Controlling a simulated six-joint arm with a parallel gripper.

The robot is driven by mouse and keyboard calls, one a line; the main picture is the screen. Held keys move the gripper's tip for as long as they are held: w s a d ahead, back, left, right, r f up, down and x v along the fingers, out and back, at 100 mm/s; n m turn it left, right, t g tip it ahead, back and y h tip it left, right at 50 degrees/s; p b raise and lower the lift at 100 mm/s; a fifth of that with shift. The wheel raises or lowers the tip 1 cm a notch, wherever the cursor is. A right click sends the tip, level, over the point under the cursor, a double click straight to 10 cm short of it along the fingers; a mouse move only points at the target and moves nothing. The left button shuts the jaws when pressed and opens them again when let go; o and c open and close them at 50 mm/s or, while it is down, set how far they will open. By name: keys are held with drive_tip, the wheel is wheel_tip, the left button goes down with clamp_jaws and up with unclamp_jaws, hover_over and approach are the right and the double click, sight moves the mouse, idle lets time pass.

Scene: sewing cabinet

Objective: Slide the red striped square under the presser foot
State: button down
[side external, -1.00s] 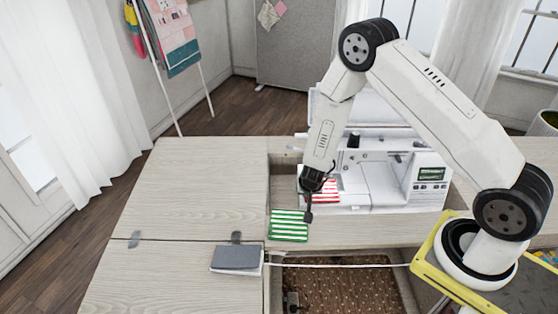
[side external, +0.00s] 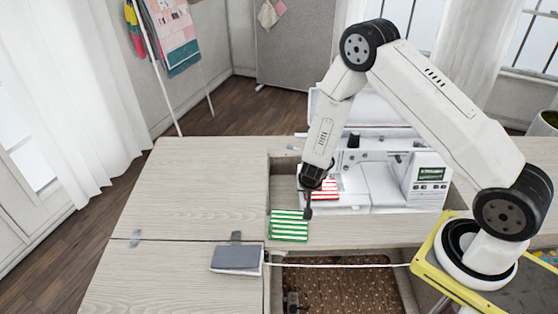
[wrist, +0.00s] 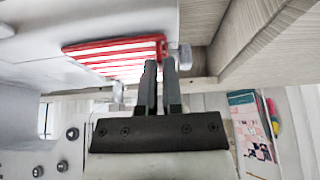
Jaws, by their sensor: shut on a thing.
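The red striped square (side external: 324,188) lies on the bed of the white sewing machine (side external: 375,190), partly hidden by my gripper. In the wrist view, the red and white striped square (wrist: 112,54) reaches from the left up to my fingertips. My gripper (wrist: 159,64) is shut on the square's edge at its right end. The presser foot is not clear in the side view, where my arm covers the left end of the machine. I cannot tell from these frames whether the square is under it.
A green striped square (side external: 289,226) lies on the cabinet top just left of and nearer than the machine. The left tabletop (side external: 195,185) is clear.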

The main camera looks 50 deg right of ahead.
drive_tip(key=shift+w+d, duration=0.25)
drive_tip(key=shift+d, duration=0.05)
idle(0.6)
drive_tip(key=c, duration=0.7)
unclamp_jaws()
drive_tip(key=v, duration=0.7)
drive_tip(key=shift+r, duration=0.35)
drive_tip(key=shift+s+a, duration=0.15)
